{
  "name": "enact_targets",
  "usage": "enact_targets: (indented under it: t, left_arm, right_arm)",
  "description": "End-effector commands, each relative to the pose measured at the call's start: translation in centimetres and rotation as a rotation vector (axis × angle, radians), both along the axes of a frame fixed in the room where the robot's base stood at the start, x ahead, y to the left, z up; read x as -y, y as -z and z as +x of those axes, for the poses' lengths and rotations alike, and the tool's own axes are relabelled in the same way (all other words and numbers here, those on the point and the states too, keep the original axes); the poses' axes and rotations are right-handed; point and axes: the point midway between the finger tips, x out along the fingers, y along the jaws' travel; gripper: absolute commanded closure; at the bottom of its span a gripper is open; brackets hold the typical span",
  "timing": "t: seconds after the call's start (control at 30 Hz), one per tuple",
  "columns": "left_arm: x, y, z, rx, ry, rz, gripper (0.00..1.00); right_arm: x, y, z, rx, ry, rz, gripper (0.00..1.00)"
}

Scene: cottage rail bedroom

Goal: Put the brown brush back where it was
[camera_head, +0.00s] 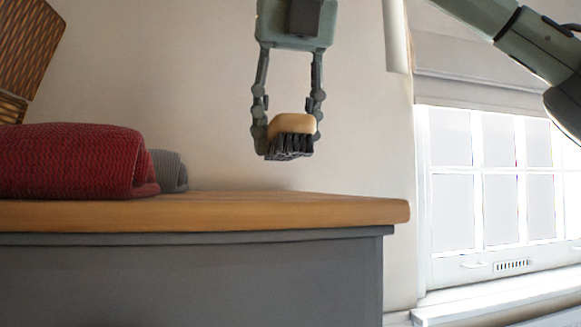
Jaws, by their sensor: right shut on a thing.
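The brown brush (292,126) has a light tan wooden back and dark bristles that face down. My right gripper (289,134) points down and is shut on the brush, with one finger at each end of it. It holds the brush in the air above the wooden top (290,207) of a grey cabinet, with a clear gap below the bristles. My left gripper is not in view.
A folded red towel (75,162) lies on the left of the cabinet top, with a grey rolled cloth (170,171) behind it. A patterned woven thing (30,45) is at upper left. The right part of the top is clear. A bright window (495,180) is at right.

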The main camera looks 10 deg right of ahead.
Motion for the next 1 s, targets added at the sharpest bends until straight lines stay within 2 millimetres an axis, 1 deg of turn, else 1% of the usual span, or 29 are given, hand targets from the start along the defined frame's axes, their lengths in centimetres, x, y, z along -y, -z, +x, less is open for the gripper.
enact_targets:
  t: [0.03,0.17,0.3,0.4,0.8,0.83,0.97,1.0]
  left_arm:
    - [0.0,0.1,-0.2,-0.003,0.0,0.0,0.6]
    - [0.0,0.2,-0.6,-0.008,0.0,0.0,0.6]
    - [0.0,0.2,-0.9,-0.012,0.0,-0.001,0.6]
    - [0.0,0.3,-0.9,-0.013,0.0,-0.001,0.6]
    - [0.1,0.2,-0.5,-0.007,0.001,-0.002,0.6]
    - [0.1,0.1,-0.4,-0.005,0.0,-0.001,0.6]
    - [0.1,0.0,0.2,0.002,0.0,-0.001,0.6]
    - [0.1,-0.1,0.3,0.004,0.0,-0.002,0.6]
  right_arm:
    - [0.4,0.2,-0.1,0.0,-0.001,0.0,0.85]
    - [0.7,1.1,-0.1,-0.002,-0.003,-0.001,0.85]
    - [0.7,3.2,-0.1,-0.001,-0.002,-0.002,0.85]
    - [0.7,4.2,-0.1,-0.001,-0.001,0.0,0.85]
    - [0.6,4.8,-0.1,-0.001,-0.002,-0.001,0.85]
    - [0.6,4.7,-0.1,-0.001,-0.002,-0.001,0.59]
    - [0.6,4.7,-0.1,-0.001,-0.001,-0.002,0.43]
    - [0.6,4.7,-0.1,-0.001,-0.002,-0.001,0.41]
